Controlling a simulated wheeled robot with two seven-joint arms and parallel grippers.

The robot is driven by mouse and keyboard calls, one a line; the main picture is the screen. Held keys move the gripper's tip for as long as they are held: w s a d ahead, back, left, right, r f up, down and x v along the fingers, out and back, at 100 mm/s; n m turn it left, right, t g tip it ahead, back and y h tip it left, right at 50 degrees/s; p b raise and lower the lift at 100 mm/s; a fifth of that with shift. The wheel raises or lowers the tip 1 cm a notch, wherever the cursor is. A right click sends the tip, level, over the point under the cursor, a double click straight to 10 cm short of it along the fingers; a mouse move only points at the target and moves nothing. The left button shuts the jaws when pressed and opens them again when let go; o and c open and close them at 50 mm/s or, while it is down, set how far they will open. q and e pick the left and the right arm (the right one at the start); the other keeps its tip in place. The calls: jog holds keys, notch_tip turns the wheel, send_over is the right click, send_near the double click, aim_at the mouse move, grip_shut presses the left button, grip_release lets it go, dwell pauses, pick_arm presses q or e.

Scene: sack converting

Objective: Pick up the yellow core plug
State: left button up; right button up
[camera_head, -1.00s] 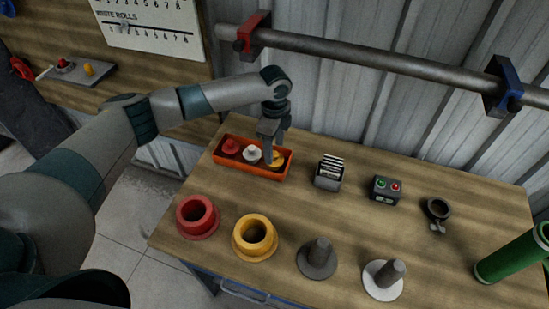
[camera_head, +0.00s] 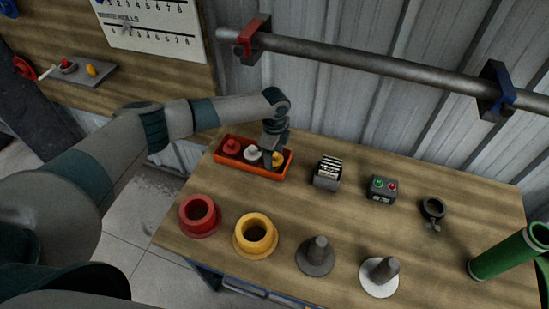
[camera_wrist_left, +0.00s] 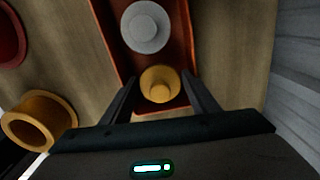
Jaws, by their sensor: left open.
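The yellow core plug (camera_wrist_left: 159,84) sits in one end of the orange-red tray (camera_wrist_left: 184,45), beside the white plug (camera_wrist_left: 146,27). In the head view the yellow plug (camera_head: 278,159) is at the tray's right end, partly hidden by my gripper. My left gripper (camera_head: 271,160) points down over that end of the tray (camera_head: 243,172). In the left wrist view its open fingers (camera_wrist_left: 160,92) are on either side of the yellow plug. I cannot tell whether they touch it. My right gripper is not in view.
A red plug (camera_head: 232,146) is at the tray's left end. A red flanged ring (camera_head: 199,216) and a yellow one (camera_head: 255,236) stand in front. A striped block (camera_head: 327,172) and a button box (camera_head: 381,188) stand right of the tray. A metal bar (camera_head: 370,63) runs behind.

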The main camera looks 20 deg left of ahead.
pick_arm(q)
jog(key=shift+f, duration=0.1)
jog(key=shift+c, duration=0.6)
jog(key=c, duration=0.6)
jog(key=shift+c, duration=0.2)
jog(key=shift+r+b, duration=0.45)
jog(key=shift+r, duration=0.2)
notch_tip(320, 180, up, 2)
jog(key=shift+w+r+b, duration=0.1)
jog(key=shift+r+b, duration=0.1)
jog(key=shift+b, duration=0.5)
jog(key=s+d+r+b, duration=0.3)
jog(key=d+r, duration=0.4)
jog(key=d, duration=0.3)
jog(key=shift+s+d+r+b, duration=0.25)
jog(key=shift+s+d+b, duration=0.15)
jog(key=shift+s, duration=0.35)
